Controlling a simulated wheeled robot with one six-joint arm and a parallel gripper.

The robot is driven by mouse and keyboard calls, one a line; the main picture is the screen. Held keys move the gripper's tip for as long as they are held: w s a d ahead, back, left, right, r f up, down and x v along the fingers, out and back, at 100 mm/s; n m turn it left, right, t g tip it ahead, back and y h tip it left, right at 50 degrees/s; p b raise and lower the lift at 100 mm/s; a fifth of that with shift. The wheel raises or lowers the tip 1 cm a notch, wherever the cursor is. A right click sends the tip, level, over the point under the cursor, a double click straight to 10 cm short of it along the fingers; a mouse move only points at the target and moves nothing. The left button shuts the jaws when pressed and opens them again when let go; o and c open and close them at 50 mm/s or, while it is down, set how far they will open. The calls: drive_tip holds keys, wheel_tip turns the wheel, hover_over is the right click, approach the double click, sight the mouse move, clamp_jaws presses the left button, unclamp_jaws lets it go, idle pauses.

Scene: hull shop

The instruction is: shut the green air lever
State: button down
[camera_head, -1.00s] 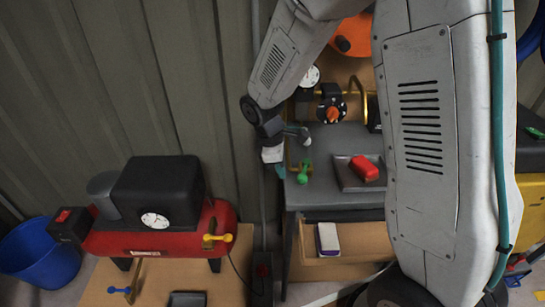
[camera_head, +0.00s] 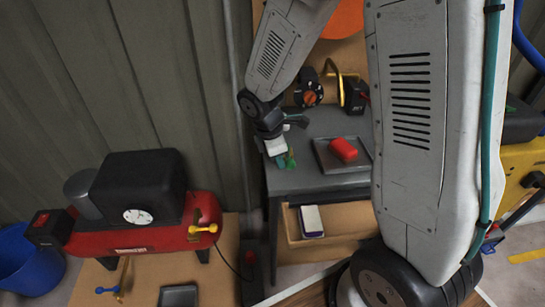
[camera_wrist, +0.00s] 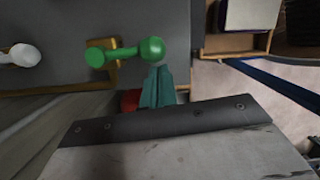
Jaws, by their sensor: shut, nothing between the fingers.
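The green air lever shows in the wrist view, with a round green knob (camera_wrist: 152,48) at one end. Its arm runs left to a green hub on a brass-coloured fitting (camera_wrist: 101,73). My gripper (camera_wrist: 160,70) is shut and empty; its teal fingertips are right beside the knob, and I cannot tell whether they touch it. In the head view my gripper (camera_head: 281,161) is at the left front corner of the grey bench (camera_head: 315,184), partly hiding the green lever (camera_head: 291,161).
A grey tray with a red block (camera_head: 343,149) lies on the bench. An open drawer (camera_head: 350,217) below holds a white-topped box (camera_head: 311,221). A red compressor (camera_head: 150,239) with a yellow handle (camera_head: 204,228) stands left. A white knob (camera_wrist: 24,55) shows in the wrist view.

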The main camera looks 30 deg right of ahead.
drive_tip(key=shift+w+a, duration=0.1)
drive_tip(key=shift+w, duration=0.05)
drive_tip(key=shift+w+a, duration=0.3)
drive_tip(key=shift+w, duration=0.25)
drive_tip(key=shift+w+a, duration=0.1)
drive_tip(key=shift+a, duration=0.25)
drive_tip(key=a+r, duration=0.5)
drive_tip(key=r, duration=0.5)
drive_tip(key=shift+w+a+r, duration=0.2)
drive_tip(key=shift+w+r, duration=0.05)
drive_tip(key=shift+w, duration=0.05)
drive_tip(key=s+d+r+m+y, duration=0.1)
drive_tip(key=s+r+m, duration=0.3)
drive_tip(key=s, duration=0.4)
drive_tip(key=s+d+r+m+t, duration=0.1)
drive_tip(key=s+d+r+m, duration=0.2)
drive_tip(key=s+m, duration=0.3)
drive_tip(key=s+d+r+m+t+y, duration=0.1)
drive_tip(key=s+r+m, duration=0.3)
drive_tip(key=s, duration=0.6)
drive_tip(key=shift+d+r+m+y, duration=0.35)
drive_tip(key=shift+d+m, duration=0.2)
drive_tip(key=shift+m, duration=0.25)
